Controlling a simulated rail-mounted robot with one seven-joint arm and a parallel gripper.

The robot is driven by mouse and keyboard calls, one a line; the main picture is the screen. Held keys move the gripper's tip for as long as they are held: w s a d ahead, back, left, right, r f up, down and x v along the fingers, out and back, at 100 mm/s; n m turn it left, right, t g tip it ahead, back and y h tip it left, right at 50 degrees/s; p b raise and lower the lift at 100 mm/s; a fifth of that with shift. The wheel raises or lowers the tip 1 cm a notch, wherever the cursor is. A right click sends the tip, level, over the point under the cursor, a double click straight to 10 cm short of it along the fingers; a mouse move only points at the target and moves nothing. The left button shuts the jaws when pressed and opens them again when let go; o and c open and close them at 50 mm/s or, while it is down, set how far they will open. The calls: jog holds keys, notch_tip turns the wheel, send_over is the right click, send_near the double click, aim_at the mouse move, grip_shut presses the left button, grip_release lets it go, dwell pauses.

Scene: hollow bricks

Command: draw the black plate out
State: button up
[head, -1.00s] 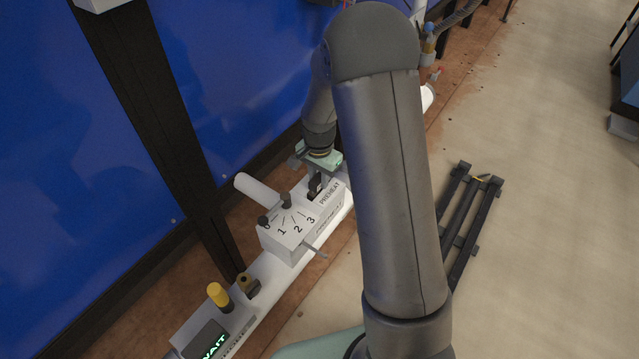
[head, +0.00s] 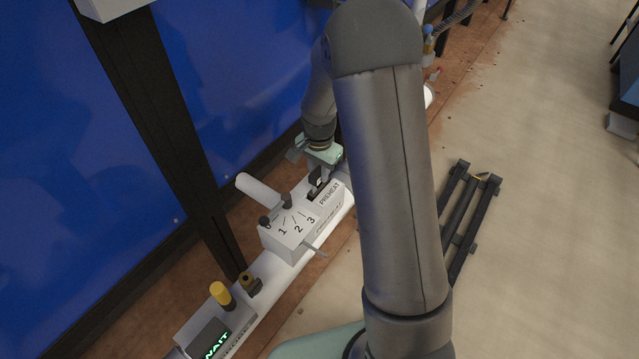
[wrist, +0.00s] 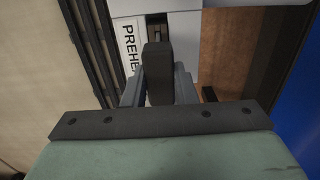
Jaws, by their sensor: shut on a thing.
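The black plate (wrist: 158,72) stands upright between my two fingers in the wrist view. Its far end points toward a slot in the white box by the PREHEAT label. My gripper (wrist: 159,88) is shut on it, one finger on each side. In the head view my gripper (head: 317,178) is above the back end of the white box (head: 298,226), and the dark plate is partly hidden by the fingers. I cannot tell how much of the plate is inside the slot.
A yellow knob (head: 220,293) and a WAIT display (head: 213,342) are nearer. A blue wall panel (head: 250,80) stands left. A black frame (head: 468,215) lies on the floor at right.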

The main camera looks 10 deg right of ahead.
jog(key=shift+r+p, duration=0.55)
jog(key=shift+r, duration=0.5)
jog(key=shift+r+p, duration=1.7)
jog(key=shift+r, duration=0.8)
jog(key=s+r, duration=0.2)
jog(key=s, duration=0.4)
jog(key=shift+p, duration=0.35)
